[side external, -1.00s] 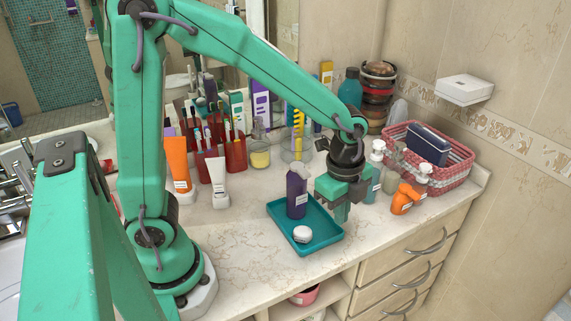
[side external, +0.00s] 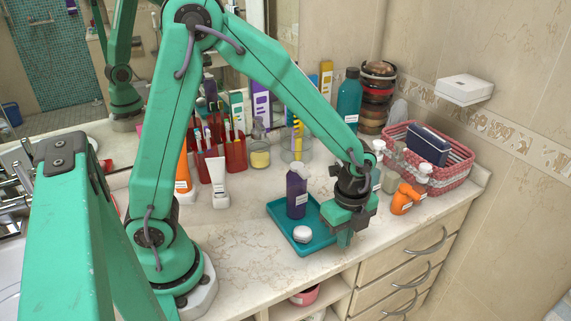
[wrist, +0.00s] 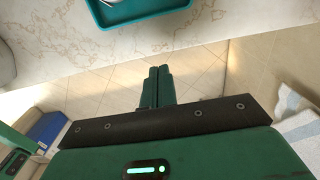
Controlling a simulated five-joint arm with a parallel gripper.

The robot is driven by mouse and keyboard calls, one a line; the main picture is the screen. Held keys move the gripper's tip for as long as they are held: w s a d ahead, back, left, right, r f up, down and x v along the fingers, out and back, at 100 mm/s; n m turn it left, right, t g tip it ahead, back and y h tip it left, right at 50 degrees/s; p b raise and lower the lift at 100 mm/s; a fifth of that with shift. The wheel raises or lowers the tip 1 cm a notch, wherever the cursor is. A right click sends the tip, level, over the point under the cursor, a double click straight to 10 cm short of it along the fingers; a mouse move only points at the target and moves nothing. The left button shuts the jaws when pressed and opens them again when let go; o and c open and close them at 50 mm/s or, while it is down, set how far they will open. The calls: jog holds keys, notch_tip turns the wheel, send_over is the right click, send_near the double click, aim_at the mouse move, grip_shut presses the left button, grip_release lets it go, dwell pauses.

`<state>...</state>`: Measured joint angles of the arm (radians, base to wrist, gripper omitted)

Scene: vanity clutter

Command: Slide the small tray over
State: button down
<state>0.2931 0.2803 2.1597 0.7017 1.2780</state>
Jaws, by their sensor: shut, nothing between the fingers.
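The small teal tray (side external: 325,236) lies on the marble counter near its front edge. A purple bottle (side external: 297,195) stands upright in it, and a small white jar (side external: 302,234) sits at its front. My gripper (side external: 345,240) is shut and empty, pointing down just beside the tray's right front side. I cannot tell whether it touches the tray there. In the wrist view the tray (wrist: 140,15) shows at the top, apart from the closed fingers (wrist: 157,72), which appear over the floor beyond the counter edge.
An orange bottle (side external: 404,199) and pump bottles stand right of my gripper, before a pink woven basket (side external: 457,165). A white tube (side external: 217,182) and red toothbrush holders (side external: 236,154) stand behind left. The counter left of the tray (side external: 235,245) is clear. Drawers (side external: 420,252) lie below the front edge.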

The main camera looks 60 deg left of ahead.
aim_at(307, 223)
notch_tip(307, 223, down, 6)
jog(key=shift+r, duration=0.1)
jog(key=shift+a, duration=2)
jog(key=a, duration=1.1)
jog(key=shift+d, duration=0.2)
